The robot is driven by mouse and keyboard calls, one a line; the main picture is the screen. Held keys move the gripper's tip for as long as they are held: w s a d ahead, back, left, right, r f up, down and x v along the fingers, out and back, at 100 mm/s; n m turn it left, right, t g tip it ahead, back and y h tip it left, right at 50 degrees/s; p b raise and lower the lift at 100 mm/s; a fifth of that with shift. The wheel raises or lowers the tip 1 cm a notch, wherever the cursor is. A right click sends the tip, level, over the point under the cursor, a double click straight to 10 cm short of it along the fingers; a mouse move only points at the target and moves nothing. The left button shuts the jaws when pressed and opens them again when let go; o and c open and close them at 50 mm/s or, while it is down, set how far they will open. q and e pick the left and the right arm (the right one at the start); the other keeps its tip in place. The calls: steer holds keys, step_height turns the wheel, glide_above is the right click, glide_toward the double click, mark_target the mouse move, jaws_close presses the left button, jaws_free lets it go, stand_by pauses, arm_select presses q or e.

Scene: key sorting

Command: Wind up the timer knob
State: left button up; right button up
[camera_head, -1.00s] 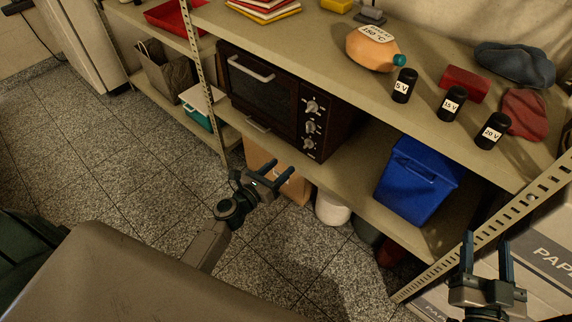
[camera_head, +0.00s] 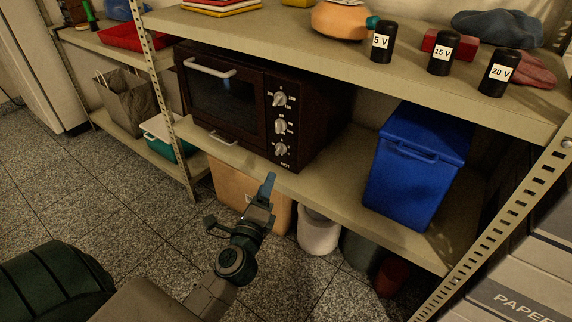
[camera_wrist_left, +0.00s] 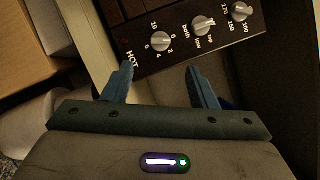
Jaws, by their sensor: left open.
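A dark brown toaster oven (camera_head: 232,95) stands on the middle shelf. Its right front panel carries three round knobs in a column. The lowest, the timer knob (camera_head: 281,149), has a dial numbered up to 10. In the left wrist view the timer knob (camera_wrist_left: 160,42) lies ahead of the fingers, with the word HOT beside it. My left gripper (camera_head: 267,188) is below and in front of the oven panel, apart from the knob. In the left wrist view its two blue fingers (camera_wrist_left: 160,80) are spread with nothing between them. My right gripper is out of view.
A blue bin (camera_head: 415,170) stands on the same shelf right of the oven. The shelf's front edge (camera_head: 330,205) runs below the oven. A slotted metal post (camera_head: 160,90) stands left of it. A cardboard box and a white bucket (camera_head: 318,232) sit underneath.

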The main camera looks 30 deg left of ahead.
mark_target(278, 153)
arm_select(q)
steer(key=x, duration=1)
steer(key=shift+w, duration=0.1)
steer(key=c, duration=1)
